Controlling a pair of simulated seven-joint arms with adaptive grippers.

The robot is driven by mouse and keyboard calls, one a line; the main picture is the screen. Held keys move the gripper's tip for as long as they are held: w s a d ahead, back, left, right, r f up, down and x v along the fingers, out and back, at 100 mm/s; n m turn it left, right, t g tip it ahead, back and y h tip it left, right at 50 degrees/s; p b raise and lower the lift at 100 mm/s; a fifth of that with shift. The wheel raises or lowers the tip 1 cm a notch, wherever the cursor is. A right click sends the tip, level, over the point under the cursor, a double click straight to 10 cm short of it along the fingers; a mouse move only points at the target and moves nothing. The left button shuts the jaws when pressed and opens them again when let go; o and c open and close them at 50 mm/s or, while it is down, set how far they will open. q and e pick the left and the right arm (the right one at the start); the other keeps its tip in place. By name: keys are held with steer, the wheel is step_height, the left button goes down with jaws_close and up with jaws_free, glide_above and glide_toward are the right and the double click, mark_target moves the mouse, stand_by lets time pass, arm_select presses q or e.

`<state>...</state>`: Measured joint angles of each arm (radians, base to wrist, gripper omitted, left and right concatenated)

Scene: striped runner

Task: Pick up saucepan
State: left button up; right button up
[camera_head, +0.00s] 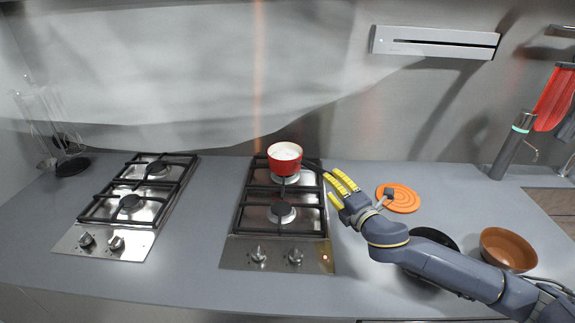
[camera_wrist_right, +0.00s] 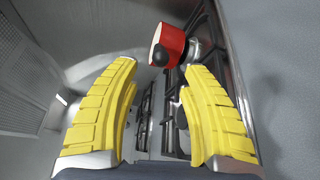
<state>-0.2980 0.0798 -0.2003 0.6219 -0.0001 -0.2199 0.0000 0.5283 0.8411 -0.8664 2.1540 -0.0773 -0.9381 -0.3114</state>
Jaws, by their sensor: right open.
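The red saucepan (camera_head: 285,160) with a white inside stands on the rear burner of the right-hand hob (camera_head: 238,252) in the head view. Its dark handle reaches right, towards my right gripper (camera_head: 336,186). The right gripper has yellow fingers and is apart from the pan, at the hob's right edge. In the right wrist view the saucepan (camera_wrist_right: 170,42) shows ahead at the top, with the dark end of its handle facing me. The yellow fingers of the right gripper (camera_wrist_right: 160,85) are spread with nothing between them. My left gripper is not in view.
A second hob (camera_head: 130,205) lies to the left, empty. An orange trivet (camera_head: 398,198), a brown bowl (camera_head: 508,249) and a dark pan (camera_head: 434,238), partly hidden by my right arm, are on the right. The grey counter (camera_head: 212,205) between the hobs is clear.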

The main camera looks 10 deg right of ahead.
mark_target(321, 169)
steer(key=shift+x, duration=3.95)
steer(key=shift+d+r, duration=0.1)
steer(key=shift+c, duration=0.3)
jaws_close()
steer(key=shift+r, duration=0.1)
